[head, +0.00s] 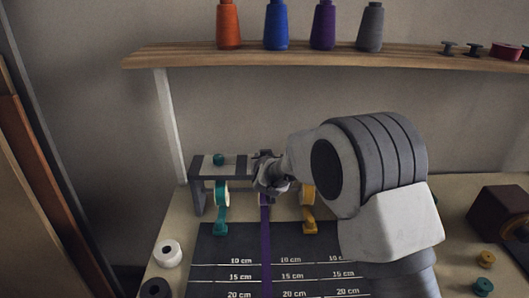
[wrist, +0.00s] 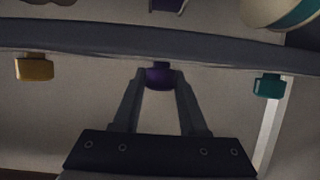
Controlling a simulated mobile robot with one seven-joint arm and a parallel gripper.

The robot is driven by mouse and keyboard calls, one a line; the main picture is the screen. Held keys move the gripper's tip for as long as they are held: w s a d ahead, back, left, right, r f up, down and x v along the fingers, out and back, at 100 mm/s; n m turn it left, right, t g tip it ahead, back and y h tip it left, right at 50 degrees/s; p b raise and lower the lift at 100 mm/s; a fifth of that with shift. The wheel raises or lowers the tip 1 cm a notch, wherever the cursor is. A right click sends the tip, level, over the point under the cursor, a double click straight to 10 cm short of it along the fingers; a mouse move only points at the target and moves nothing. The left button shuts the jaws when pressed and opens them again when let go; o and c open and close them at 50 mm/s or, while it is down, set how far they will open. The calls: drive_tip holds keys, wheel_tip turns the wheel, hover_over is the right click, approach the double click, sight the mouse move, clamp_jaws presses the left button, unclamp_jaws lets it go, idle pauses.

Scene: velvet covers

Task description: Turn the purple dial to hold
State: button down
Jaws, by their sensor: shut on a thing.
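The purple dial (wrist: 158,72) sits on the dark rail (wrist: 80,42) of the ribbon rack, between the fingertips in the wrist view. My gripper (wrist: 159,82) is shut on this dial, with one finger on each side. In the head view my gripper (head: 268,180) is at the middle of the rack (head: 196,185) and hides the dial. A purple ribbon (head: 266,250) runs down from below it over the dark measuring mat. No marking for hold is readable, so the dial's setting cannot be told.
A teal dial (wrist: 267,86) and a yellow dial (wrist: 35,69) flank the purple one. Teal tape (head: 221,210) and yellow tape (head: 308,212) hang beside the purple ribbon. A wooden shelf (head: 180,56) with thread cones is above. A white spool (head: 168,252) stands left of the mat.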

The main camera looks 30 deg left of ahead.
drive_tip(key=m+h+p, duration=0.1)
drive_tip(key=h+p, duration=0.1)
drive_tip(key=p, duration=0.1)
drive_tip(key=m+t+h+p, duration=0.1)
drive_tip(key=m+p, duration=0.1)
drive_tip(key=p, duration=0.2)
drive_tip(key=shift+a+r+t+h, duration=0.1)
drive_tip(key=shift+r+t+h, duration=0.2)
drive_tip(key=shift+r+h, duration=0.1)
drive_tip(key=m+h+p, duration=0.2)
drive_tip(key=p, duration=0.1)
drive_tip(key=shift+f, duration=0.25)
drive_tip(key=shift+f+m+h+p, duration=0.2)
drive_tip(key=shift+m+h+p, duration=0.2)
drive_tip(key=shift+m+h, duration=1.05)
drive_tip(key=shift+h, duration=0.35)
drive_tip(key=shift+c, duration=2.2)
unclamp_jaws()
